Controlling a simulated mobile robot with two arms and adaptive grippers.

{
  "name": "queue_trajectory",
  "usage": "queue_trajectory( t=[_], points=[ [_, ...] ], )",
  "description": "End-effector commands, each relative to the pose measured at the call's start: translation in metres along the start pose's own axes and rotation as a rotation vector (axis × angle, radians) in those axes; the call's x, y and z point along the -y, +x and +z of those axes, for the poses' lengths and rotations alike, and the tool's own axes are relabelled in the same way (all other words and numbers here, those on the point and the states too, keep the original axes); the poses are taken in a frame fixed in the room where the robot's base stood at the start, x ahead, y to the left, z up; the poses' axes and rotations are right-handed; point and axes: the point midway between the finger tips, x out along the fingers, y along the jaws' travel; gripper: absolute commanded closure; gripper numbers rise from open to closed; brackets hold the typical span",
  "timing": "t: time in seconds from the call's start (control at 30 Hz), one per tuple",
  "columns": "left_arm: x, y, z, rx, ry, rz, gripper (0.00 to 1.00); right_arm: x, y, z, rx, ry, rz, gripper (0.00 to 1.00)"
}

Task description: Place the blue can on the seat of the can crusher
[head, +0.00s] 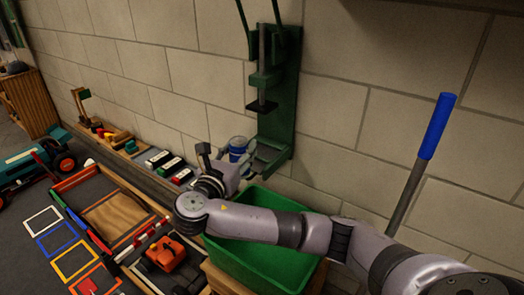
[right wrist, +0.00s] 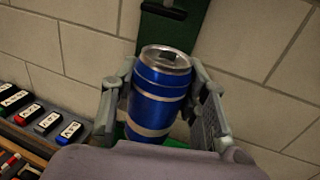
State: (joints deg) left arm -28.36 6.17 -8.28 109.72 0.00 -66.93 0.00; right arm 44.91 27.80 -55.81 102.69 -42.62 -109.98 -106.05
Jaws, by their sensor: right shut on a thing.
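The blue can (head: 238,146) is upright in my right gripper (head: 236,160), beside the can crusher's lower end in the head view. In the right wrist view the blue can (right wrist: 158,98), with silver bands and a silver top, sits between the two fingers of the right gripper (right wrist: 162,90). The green can crusher (head: 281,100) is fixed to the wall, with its dark press plate (head: 262,106) raised. Its seat (head: 268,155) is at the bottom, just right of the can, and looks empty. My left gripper is out of view.
A green bin (head: 262,262) stands below the crusher, under my right arm. A blue-handled lever (head: 436,126) leans up at the right. The block wall is close behind.

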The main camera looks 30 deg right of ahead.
Motion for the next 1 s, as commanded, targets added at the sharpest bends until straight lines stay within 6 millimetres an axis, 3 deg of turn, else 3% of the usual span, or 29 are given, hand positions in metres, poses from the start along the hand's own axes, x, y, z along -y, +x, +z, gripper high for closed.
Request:
queue_trajectory(
  t=[0.4, 0.6, 0.83, 1.0],
  points=[
    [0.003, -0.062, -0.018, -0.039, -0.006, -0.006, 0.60, 0.002, 0.111, -0.001, 0.003, 0.001, -0.006, 0.72],
    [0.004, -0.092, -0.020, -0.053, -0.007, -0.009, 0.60, 0.001, 0.155, 0.000, 0.003, 0.002, -0.003, 0.72],
    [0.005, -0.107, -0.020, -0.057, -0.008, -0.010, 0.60, 0.000, 0.170, -0.002, 0.000, 0.002, 0.001, 0.72],
    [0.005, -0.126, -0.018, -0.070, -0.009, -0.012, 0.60, 0.001, 0.170, -0.021, 0.000, 0.000, 0.000, 0.72]
  ],
)
